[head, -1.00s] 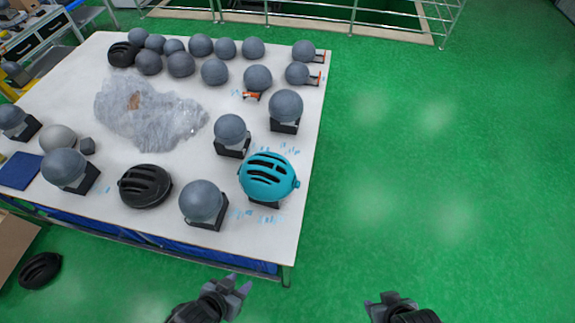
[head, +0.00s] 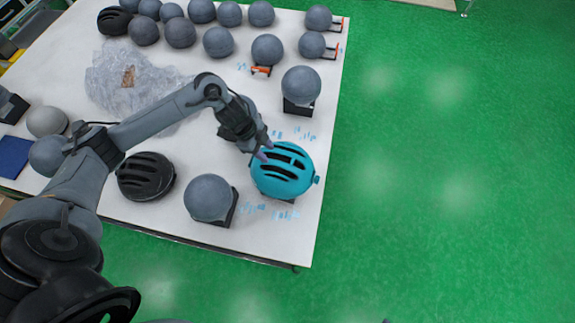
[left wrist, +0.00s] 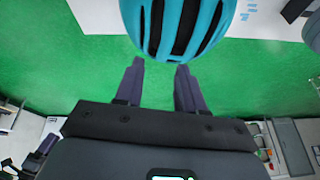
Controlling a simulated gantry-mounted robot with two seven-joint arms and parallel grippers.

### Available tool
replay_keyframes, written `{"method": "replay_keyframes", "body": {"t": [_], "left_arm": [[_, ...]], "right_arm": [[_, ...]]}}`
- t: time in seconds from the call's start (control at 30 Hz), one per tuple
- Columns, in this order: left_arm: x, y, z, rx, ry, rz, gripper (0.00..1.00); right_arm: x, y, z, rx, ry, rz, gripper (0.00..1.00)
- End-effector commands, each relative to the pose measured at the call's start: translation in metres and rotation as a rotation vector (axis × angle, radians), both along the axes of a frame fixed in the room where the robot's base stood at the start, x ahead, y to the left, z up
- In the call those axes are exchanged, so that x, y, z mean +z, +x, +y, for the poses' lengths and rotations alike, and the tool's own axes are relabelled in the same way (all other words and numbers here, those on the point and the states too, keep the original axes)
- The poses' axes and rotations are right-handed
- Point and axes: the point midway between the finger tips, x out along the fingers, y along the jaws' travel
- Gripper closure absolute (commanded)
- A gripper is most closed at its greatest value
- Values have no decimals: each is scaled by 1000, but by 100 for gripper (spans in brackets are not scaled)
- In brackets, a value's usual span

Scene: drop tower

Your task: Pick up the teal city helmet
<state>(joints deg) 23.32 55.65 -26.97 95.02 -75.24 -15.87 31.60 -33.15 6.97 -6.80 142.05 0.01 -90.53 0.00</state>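The teal city helmet (head: 284,170) sits on a dark stand near the table's right edge in the head view. In the left wrist view the helmet (left wrist: 180,25) fills the top middle, just beyond the fingertips. My left gripper (head: 266,150) is at the helmet's upper left side. In the left wrist view its two fingers (left wrist: 159,66) are spread apart with nothing between them. I cannot tell whether a fingertip touches the shell. My right gripper is out of view.
A grey ball on a stand (head: 210,198) and a black helmet (head: 146,177) stand left of the teal helmet. Another grey ball (head: 301,86) stands behind it. Crumpled plastic wrap (head: 130,85) lies farther back. Open green floor (head: 450,160) lies right of the table (head: 220,78).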

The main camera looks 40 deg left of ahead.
Motion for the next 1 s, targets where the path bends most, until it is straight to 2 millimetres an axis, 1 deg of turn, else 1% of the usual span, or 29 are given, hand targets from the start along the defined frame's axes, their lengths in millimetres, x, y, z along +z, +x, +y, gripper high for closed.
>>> {"method": "replay_keyframes", "body": {"t": [0.1, 0.3, 0.4, 0.67, 0.83, 0.9, 1.0], "left_arm": [[-6, 9, -6, 1, -4, -13, 61], [-30, 15, -15, 1, -5, -15, 61], [-39, 17, -18, 0, -3, -15, 61], [-51, 21, -23, 1, -4, -14, 61], [-71, 28, -30, 1, -5, -14, 61], [-80, 29, -33, 1, -4, -13, 61], [-87, 31, -35, 1, -2, -15, 61]], "right_arm": [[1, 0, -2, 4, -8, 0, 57], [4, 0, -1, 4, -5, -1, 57], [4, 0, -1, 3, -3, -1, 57], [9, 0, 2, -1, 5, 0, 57], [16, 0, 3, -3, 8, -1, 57], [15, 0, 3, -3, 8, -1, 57], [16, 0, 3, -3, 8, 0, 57]]}}
